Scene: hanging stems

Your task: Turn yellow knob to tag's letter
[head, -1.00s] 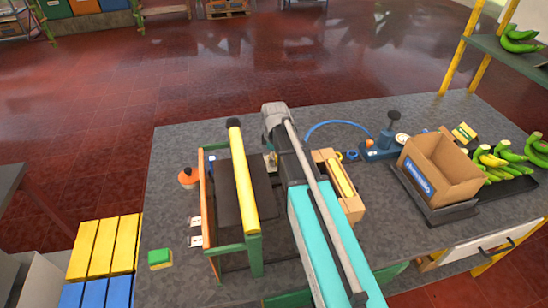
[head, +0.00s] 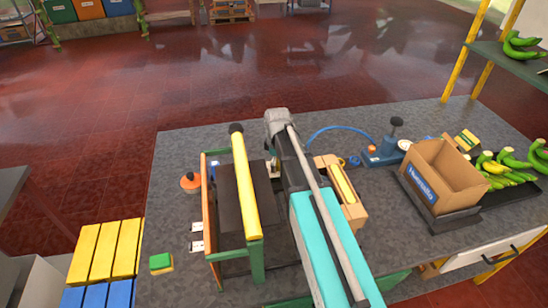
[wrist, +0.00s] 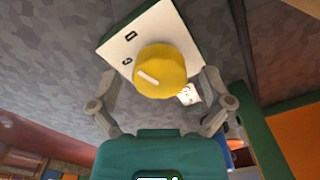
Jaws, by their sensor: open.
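The yellow knob (wrist: 166,72) shows in the wrist view on a pale plate (wrist: 122,46) with a dark green edge. A white pointer bar on the knob slants toward its left side. My gripper (wrist: 160,84) is open, with one finger on each side of the knob; contact is not clear. In the head view my arm hides the knob.
On the grey table (head: 180,155) a rack with a yellow bar (head: 246,188) stands left of my arm. A wooden box (head: 343,192) is close on the right. A cardboard box (head: 444,176) and bananas (head: 505,167) lie farther right. An orange-topped item (head: 190,181) sits left of the rack.

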